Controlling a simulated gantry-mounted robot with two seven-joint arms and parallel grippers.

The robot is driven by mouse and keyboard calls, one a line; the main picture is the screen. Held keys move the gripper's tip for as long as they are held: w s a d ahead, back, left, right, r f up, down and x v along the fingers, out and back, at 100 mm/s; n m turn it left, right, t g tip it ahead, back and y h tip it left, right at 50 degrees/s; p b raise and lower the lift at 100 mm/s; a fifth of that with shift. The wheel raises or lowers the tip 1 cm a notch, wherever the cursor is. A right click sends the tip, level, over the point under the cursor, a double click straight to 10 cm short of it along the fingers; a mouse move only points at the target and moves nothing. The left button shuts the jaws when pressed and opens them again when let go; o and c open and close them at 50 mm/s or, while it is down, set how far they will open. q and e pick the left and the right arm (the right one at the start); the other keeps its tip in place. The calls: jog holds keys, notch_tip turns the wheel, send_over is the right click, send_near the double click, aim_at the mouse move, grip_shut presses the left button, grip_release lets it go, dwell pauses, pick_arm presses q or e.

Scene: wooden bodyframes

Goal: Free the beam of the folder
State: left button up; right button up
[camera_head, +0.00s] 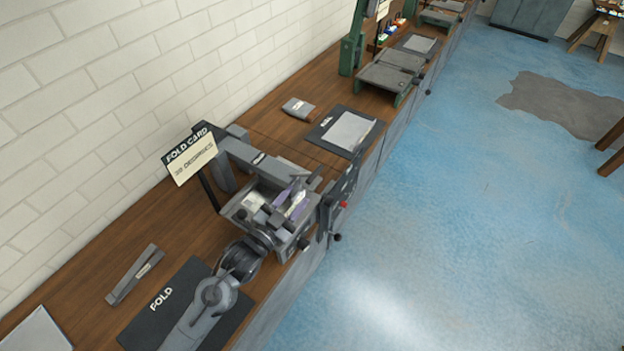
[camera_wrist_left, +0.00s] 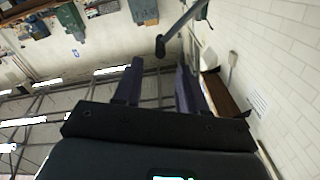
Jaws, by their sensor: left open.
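The folder (camera_head: 228,208) is a grey bench machine on the wooden bench, beside a "FOLD CARD 30 DEGREES" sign (camera_head: 190,155). Its grey beam (camera_head: 256,158) runs across the back of the machine. A dark side arm with a red knob (camera_head: 343,204) stands at its right. My left gripper (camera_head: 297,198) is over the folder's front part, its purple-grey fingers apart. Whether it touches the folder is unclear. In the left wrist view, the open fingers (camera_wrist_left: 158,82) have nothing visible between them, and a dark bar with a round knob (camera_wrist_left: 161,46) lies beyond them. My right gripper is out of sight.
A black "FOLD" mat (camera_head: 150,318) lies in front, partly under my arm. A grey bar-like tool (camera_head: 135,274) lies left of it. Behind the folder are a small grey block (camera_head: 298,108) and a dark mat with a grey sheet (camera_head: 348,131).

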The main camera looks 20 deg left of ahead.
aim_at(322, 166)
pick_arm(q)
jog(key=x, duration=1)
grip_shut()
